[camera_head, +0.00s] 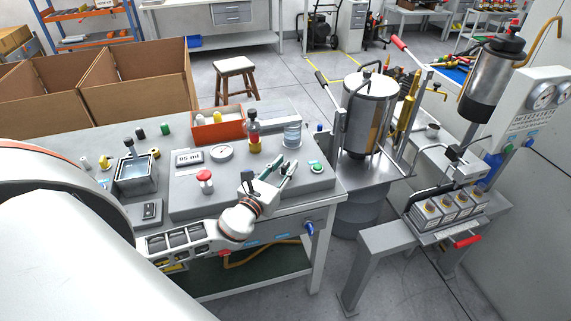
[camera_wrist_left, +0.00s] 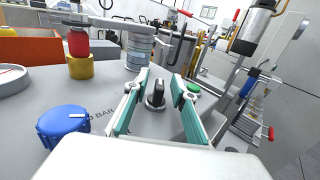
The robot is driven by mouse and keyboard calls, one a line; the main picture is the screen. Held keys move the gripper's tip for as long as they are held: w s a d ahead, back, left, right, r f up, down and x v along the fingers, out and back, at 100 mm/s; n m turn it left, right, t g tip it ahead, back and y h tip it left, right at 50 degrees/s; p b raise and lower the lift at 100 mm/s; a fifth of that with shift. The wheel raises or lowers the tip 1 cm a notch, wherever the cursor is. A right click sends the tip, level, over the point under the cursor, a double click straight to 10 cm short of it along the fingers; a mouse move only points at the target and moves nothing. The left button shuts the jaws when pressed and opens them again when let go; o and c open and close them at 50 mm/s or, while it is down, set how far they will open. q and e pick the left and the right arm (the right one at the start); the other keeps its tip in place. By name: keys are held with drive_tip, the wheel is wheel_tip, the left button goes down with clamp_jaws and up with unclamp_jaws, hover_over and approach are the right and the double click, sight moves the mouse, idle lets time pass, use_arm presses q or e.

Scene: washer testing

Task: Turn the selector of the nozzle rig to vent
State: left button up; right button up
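The selector (camera_wrist_left: 157,94) of the nozzle rig is a small black knob on a round base on the grey panel. In the left wrist view it stands between the two teal-padded fingers of my left gripper (camera_wrist_left: 161,79). The fingers are open, one on each side, with a visible gap to the knob. In the head view my left gripper (camera_head: 284,168) is low over the right part of the rig's grey panel (camera_head: 190,200); the selector is hard to make out there. I cannot read its position marks. My right gripper is not in view.
A blue knob (camera_wrist_left: 63,125) is left of the fingers, a green button (camera_wrist_left: 194,88) close to the right finger. A red-capped bottle (camera_head: 254,138) in a yellow holder and a clear ribbed container (camera_head: 292,135) stand behind. A red button (camera_head: 205,176) is left of my wrist.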

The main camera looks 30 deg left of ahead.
use_arm(q)
drive_tip(key=shift+w, duration=0.35)
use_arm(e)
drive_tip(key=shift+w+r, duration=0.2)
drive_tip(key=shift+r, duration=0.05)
use_arm(q)
clamp_jaws()
